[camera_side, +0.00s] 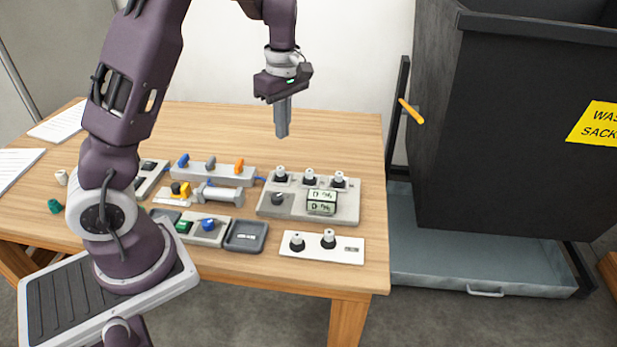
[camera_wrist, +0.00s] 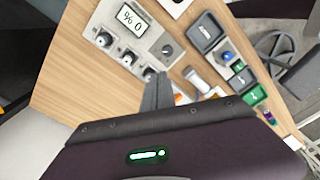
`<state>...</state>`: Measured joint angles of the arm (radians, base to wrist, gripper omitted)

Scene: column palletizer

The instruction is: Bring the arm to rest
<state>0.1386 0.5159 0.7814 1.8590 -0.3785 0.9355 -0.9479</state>
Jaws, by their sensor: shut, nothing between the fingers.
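My gripper (camera_side: 283,133) hangs above the back half of the wooden table (camera_side: 330,130), fingers pointing down. Its fingers are shut together with nothing between them. It is clear of the panels below. The closed fingers also show in the wrist view (camera_wrist: 154,92), over the area between the knob panel and the lever box.
On the table stand a grey knob panel with a display (camera_side: 268,209), a white two-knob panel (camera_side: 318,257), a lever box (camera_side: 214,171) with coloured levers, and a dark tray (camera_side: 245,236). A large black bin (camera_side: 520,130) with a yellow lever (camera_side: 411,111) stands right of the table.

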